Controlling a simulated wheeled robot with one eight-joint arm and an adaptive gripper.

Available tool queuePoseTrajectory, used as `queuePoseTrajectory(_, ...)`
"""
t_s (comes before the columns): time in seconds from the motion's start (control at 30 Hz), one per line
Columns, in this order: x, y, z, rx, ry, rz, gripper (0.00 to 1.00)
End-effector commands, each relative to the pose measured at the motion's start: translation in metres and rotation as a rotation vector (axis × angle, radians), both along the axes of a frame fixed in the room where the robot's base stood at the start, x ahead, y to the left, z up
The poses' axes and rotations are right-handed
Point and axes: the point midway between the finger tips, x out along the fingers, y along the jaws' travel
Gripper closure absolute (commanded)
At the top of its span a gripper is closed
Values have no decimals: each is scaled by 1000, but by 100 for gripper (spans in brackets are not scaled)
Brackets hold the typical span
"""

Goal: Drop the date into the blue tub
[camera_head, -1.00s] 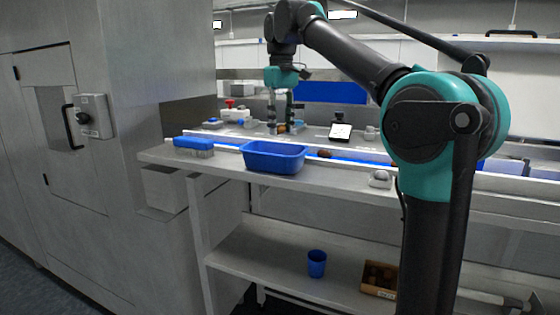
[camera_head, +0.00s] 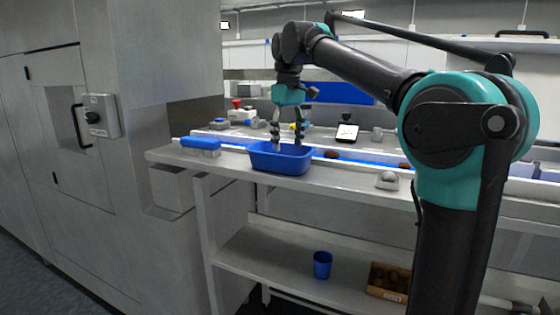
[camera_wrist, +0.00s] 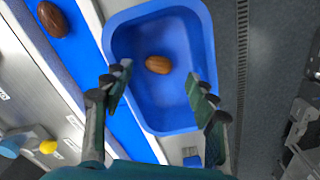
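The blue tub (camera_head: 280,164) stands at the front edge of the worktop, and its open inside shows in the wrist view (camera_wrist: 117,37). A light brown date (camera_wrist: 158,64) shows within the tub's outline, over its floor, clear of both fingers. The tub wall hides this date in the head view. My gripper (camera_head: 287,147) is over the tub, pointing down, with its fingers spread and nothing between them. The spread fingers also show in the wrist view (camera_wrist: 156,76), one on each side of the date.
A dark date (camera_wrist: 52,19) lies on the blue belt behind the tub; dates also show there in the head view (camera_head: 331,154). A blue brush (camera_head: 200,143) is left of the tub and a silver domed thing (camera_head: 388,180) right. A blue cup (camera_head: 322,264) stands on the lower shelf.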

Motion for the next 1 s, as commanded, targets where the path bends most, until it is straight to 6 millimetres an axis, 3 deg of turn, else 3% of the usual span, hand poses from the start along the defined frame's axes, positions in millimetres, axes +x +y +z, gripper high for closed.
queuePoseTrajectory(0.37, 0, 0, 5, 0, 0, 0, 40)
queuePoseTrajectory(1.0, 1, 0, 105, 0, 0, 0, 40)
